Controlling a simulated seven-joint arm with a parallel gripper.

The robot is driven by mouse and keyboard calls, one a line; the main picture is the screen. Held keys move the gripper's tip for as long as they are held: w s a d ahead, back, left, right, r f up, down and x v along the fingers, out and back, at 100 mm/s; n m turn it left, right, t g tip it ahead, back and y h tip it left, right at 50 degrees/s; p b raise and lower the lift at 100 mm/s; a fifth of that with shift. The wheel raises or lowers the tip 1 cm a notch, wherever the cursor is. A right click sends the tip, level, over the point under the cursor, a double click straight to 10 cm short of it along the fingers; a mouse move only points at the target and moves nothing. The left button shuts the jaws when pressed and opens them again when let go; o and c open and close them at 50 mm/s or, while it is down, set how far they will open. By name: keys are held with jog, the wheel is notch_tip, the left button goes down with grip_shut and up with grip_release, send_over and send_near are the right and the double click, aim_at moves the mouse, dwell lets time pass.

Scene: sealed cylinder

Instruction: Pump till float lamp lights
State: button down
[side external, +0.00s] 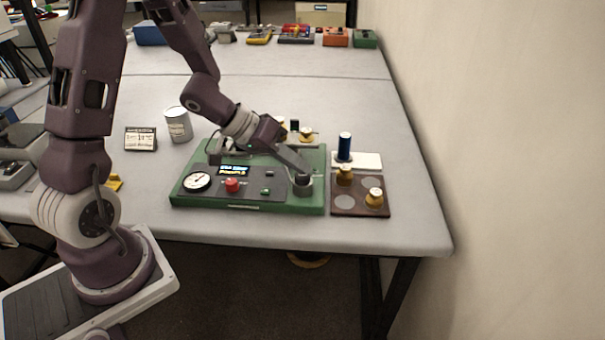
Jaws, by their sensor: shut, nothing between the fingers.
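A green apparatus base (185,203) sits near the table's front edge with a dark panel (215,196) on it. The panel carries a round white gauge (197,181), a small lit blue display (233,169), a red button (232,185) and a small green button or lamp (266,191). A short grey cylinder (302,185) stands at the base's right end. My gripper (308,171) is shut and empty, reaching down from the upper left to the cylinder's top; I cannot tell whether it touches. The gauge reading is too small to read. I cannot pick out a float lamp for certain.
Right of the base are a brown tray (345,209) with brass-coloured knobbed weights (375,197) and a dark blue cylinder (345,146) on a white plate (371,161). A grey can (178,125) and a small sign (141,138) stand behind left. The table's middle is clear.

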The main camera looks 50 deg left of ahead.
aim_at(297, 176)
jog(key=shift+f, duration=0.55)
dwell(0.4)
jog(key=shift+r, duration=1.3)
jog(key=shift+r, duration=2.5)
